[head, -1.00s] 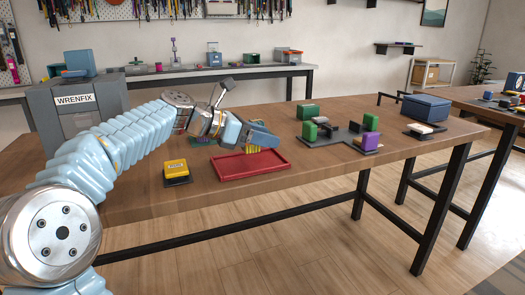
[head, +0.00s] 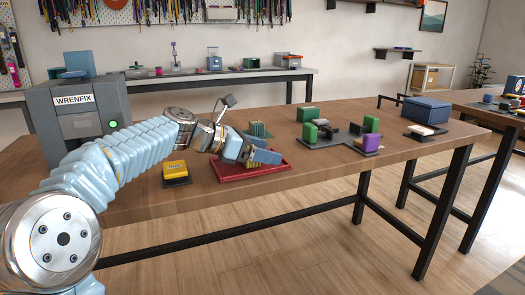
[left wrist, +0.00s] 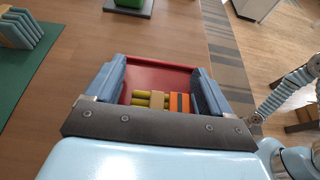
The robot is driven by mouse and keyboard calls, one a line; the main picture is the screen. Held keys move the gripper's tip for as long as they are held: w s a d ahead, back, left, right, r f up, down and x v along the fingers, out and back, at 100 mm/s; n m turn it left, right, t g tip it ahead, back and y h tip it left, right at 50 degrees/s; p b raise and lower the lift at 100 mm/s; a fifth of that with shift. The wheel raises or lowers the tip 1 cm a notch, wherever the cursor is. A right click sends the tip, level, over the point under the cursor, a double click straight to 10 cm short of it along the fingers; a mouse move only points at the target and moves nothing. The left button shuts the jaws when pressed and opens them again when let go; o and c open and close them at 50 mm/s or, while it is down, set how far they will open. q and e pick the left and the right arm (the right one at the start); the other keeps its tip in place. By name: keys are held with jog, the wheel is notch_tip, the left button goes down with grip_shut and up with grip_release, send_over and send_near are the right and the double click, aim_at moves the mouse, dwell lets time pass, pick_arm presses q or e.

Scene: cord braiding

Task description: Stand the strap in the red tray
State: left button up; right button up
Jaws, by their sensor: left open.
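The red tray (head: 286,168) lies near the table's front edge. The strap, with yellow cords, a tan band and an orange end (left wrist: 179,104), is in the tray area between the fingers of my left gripper (left wrist: 157,92). In the head view my left gripper (head: 252,157) is low over the tray, its blue fingers apart on either side of the yellow strap (head: 253,166). The fingers hide part of the strap, and I cannot tell whether its foot rests on the tray floor (left wrist: 160,75). My right gripper is not in view.
A yellow block on a dark pad (head: 175,169) stands left of the tray. A slatted rack (head: 260,130) is behind it. A dark fixture with green and purple blocks (head: 330,142) stands to the right. A grey WRENFIX machine (head: 75,125) is at the left.

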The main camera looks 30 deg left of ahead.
pick_arm(q)
jog(key=p+v, duration=0.1)
jog(key=v, duration=1)
jog(key=shift+r, duration=0.15)
jog(key=shift+s+a+r, duration=0.2)
jog(key=shift+s+a, duration=0.1)
jog(key=shift+s, duration=0.05)
